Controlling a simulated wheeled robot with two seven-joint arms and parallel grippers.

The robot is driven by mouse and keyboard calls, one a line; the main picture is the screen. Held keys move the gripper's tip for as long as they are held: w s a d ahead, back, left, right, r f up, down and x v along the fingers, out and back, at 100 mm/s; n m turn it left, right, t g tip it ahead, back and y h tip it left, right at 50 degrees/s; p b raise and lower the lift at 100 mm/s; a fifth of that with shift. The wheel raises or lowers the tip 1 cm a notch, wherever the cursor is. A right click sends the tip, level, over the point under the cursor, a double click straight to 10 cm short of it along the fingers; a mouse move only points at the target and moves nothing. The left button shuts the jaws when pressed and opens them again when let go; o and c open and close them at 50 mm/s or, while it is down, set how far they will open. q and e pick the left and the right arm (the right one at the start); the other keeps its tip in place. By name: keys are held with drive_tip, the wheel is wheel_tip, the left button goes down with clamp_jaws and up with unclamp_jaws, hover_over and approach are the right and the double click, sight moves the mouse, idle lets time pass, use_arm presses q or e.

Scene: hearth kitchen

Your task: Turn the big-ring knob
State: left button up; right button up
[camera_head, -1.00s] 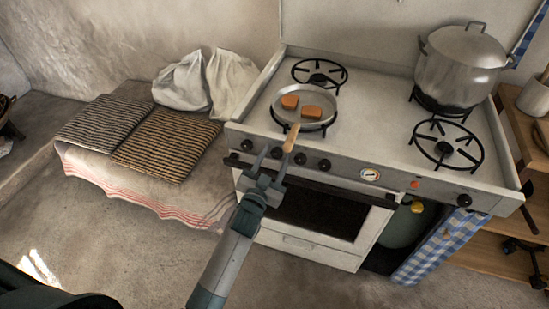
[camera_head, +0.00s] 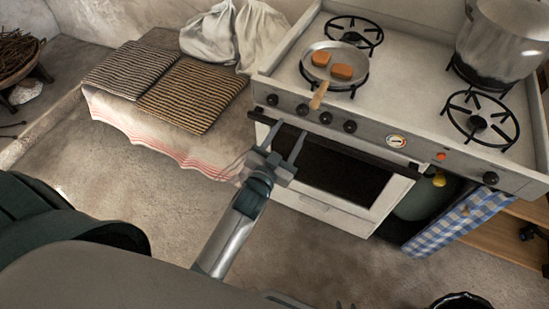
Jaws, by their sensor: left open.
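The white stove has a row of black knobs on its front panel: a leftmost knob (camera_head: 272,100), a second knob (camera_head: 302,109), a third knob (camera_head: 325,118) and a fourth knob (camera_head: 350,126). Another knob (camera_head: 491,178) sits alone at the far right of the panel. No readable marking shows which one is the big-ring knob. My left gripper (camera_head: 288,132) is open and empty. In the picture its fingertips lie just below the left knobs, across the oven handle; contact cannot be told. Small dark parts at the bottom edge may be my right gripper (camera_head: 345,305), mostly cut off.
A pan (camera_head: 318,72) with two orange-brown pieces stands on the left burners, its wooden handle (camera_head: 319,95) jutting over the knobs. A large pot (camera_head: 500,45) stands at the back right. The oven handle bar (camera_head: 375,158) runs below the panel. Striped cushions (camera_head: 195,95) lie at left.

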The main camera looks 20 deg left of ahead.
use_arm(q)
drive_tip(key=s+b, duration=0.1)
drive_tip(key=s, duration=0.8)
drive_tip(key=shift+s+a, duration=0.15)
drive_tip(key=shift+s, duration=0.05)
use_arm(e)
drive_tip(key=shift+s+d+f+g, duration=0.4)
drive_tip(key=shift+d+f+g, duration=0.25)
drive_tip(key=shift+d, duration=0.15)
use_arm(q)
wheel_tip(320, 180, down, 15)
drive_tip(key=s+d+g, duration=0.1)
drive_tip(key=d+g, duration=0.1)
drive_tip(key=g, duration=0.1)
drive_tip(key=s+f+g, duration=0.3)
drive_tip(key=s+f, duration=0.3)
drive_tip(key=f, duration=0.4)
drive_tip(key=s+f+g, duration=0.3)
drive_tip(key=s+f, duration=0.4)
drive_tip(key=f, duration=0.4)
drive_tip(key=s+f+n+g+h, duration=0.1)
drive_tip(key=s+f+g, duration=0.1)
drive_tip(key=s+f, duration=0.4)
wheel_tip(320, 180, down, 4)
drive_tip(key=shift+s+a+f+g, duration=0.2)
drive_tip(key=shift+s+a+g, duration=0.05)
drive_tip(key=shift+s+g, duration=0.15)
use_arm(e)
drive_tip(key=shift+f, duration=0.1)
